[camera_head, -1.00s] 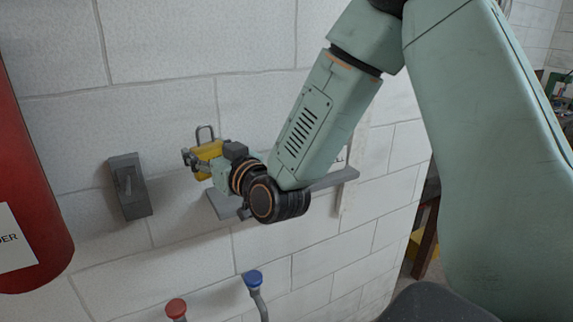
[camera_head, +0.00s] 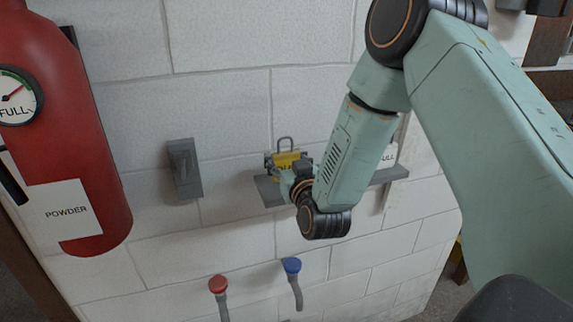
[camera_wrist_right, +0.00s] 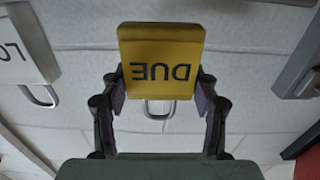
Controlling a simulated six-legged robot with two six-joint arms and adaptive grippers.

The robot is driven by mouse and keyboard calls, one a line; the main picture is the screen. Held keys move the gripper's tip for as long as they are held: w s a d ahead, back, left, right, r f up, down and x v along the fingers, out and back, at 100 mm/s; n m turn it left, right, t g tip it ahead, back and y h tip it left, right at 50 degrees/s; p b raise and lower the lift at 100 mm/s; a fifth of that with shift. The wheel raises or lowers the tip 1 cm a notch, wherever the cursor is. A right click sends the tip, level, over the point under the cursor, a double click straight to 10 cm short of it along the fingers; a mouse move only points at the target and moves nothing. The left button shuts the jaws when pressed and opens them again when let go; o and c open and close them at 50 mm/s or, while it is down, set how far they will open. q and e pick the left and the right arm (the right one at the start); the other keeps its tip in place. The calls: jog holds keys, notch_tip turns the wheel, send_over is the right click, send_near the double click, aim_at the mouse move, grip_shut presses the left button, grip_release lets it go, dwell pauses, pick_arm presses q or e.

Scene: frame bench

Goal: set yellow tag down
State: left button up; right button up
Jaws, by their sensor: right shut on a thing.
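The yellow tag (camera_head: 286,160) has a metal loop and shows at the grey wall shelf (camera_head: 268,192) in the head view. In the right wrist view the yellow tag (camera_wrist_right: 160,52) reads "DUE" upside down, with its loop below. My right gripper (camera_head: 284,168) is shut on the tag, one finger at each side edge. In the wrist view the right gripper (camera_wrist_right: 160,88) shows both fingers against the tag. Whether the tag touches the shelf cannot be told. My arm hides the middle of the shelf. My left gripper is not in view.
A grey switch box (camera_head: 184,168) is on the wall left of the shelf. A red extinguisher (camera_head: 72,130) hangs further left. A red knob (camera_head: 218,285) and a blue knob (camera_head: 291,266) are below. A white tag (camera_wrist_right: 25,45) with a loop shows in the wrist view.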

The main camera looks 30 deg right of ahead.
jog(key=shift+a+f, duration=0.15)
jog(key=shift+f, duration=0.65)
jog(key=shift+w+a, duration=0.2)
jog(key=shift+w, duration=0.05)
jog(key=shift+s+d+f, duration=0.15)
jog(key=shift+d+f, duration=0.1)
jog(key=shift+f, duration=0.05)
jog(key=o, duration=0.9)
jog(key=shift+s+r, duration=0.1)
jog(key=shift+o, duration=1.2)
jog(key=shift+w+a, duration=0.15)
jog(key=shift+w, duration=0.1)
jog(key=shift+s, duration=0.1)
